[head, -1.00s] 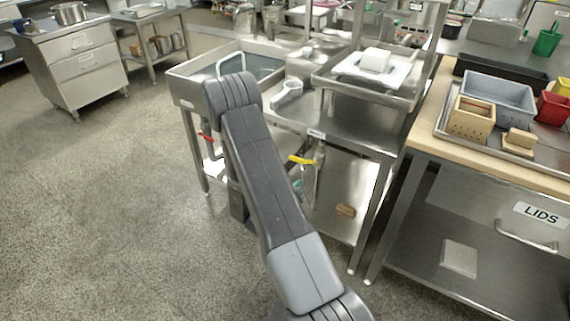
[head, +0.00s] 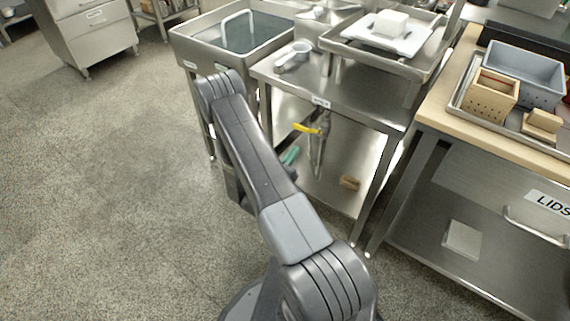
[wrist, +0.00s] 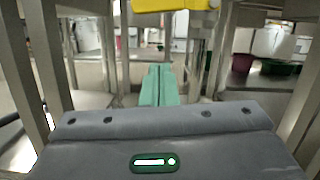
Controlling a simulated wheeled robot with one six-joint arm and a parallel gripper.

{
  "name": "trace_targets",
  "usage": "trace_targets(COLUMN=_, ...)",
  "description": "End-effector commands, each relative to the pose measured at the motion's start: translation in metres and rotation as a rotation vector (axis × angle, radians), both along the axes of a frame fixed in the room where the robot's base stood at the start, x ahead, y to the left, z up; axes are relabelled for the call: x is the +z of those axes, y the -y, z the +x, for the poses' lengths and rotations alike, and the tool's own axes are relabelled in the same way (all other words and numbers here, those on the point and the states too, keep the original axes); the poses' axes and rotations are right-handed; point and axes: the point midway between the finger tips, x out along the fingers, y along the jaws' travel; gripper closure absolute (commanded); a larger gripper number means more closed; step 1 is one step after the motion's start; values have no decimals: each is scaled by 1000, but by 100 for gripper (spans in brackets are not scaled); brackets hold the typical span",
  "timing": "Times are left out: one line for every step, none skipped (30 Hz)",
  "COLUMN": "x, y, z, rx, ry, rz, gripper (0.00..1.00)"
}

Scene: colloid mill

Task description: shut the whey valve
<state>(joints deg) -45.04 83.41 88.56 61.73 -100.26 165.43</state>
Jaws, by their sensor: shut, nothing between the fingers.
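A yellow valve handle (head: 306,128) sticks out to the left, roughly level, from a vertical metal pipe (head: 319,150) under the steel table. It also shows at the top edge of the wrist view (wrist: 175,5), cut off by the frame. My gripper (head: 290,155) has teal fingers and is below and slightly left of the handle, apart from it in the wrist view. In the wrist view the fingers (wrist: 159,70) are together and empty. I cannot read which valve the small table label (head: 321,102) names.
The steel table (head: 350,98) stands above the valve, with legs on both sides. A sink basin (head: 205,48) is to its left. A wood-topped counter (head: 440,110) is to the right. The left floor is clear.

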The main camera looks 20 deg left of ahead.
Motion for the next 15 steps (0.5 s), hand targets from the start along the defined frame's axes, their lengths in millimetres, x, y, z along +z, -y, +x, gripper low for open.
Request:
trace_targets(x=2, y=5, z=11, rx=-5, ry=1, rz=2, gripper=100)
trace_targets(x=4, y=7, z=17, rx=-4, ry=2, rz=2, gripper=100)
trace_targets(x=6, y=9, z=24, rx=-4, ry=2, rz=2, gripper=100)
trace_targets(x=11, y=9, z=26, rx=-2, ry=2, rz=1, gripper=100)
trace_targets(x=16, y=7, z=25, rx=0, ry=1, rz=1, gripper=100)
trace_targets(x=22, y=6, z=25, rx=1, ry=1, rz=0, gripper=100)
trace_targets(x=26, y=5, z=25, rx=1, ry=1, rz=0, gripper=100)
trace_targets(x=29, y=5, z=25, rx=1, ry=0, rz=0, gripper=100)
trace_targets(x=33, y=5, z=25, rx=1, ry=0, rz=1, gripper=100)
trace_targets(x=36, y=4, z=25, rx=1, ry=1, rz=0, gripper=100)
trace_targets(x=38, y=4, z=25, rx=1, ry=1, rz=0, gripper=100)
trace_targets(x=40, y=4, z=25, rx=1, ry=0, rz=0, gripper=100)
trace_targets(x=42, y=4, z=25, rx=1, ry=0, rz=-1, gripper=100)
trace_targets(x=43, y=4, z=25, rx=1, ry=0, rz=-1, gripper=100)
trace_targets(x=45, y=3, z=25, rx=1, ry=0, rz=-1, gripper=100)
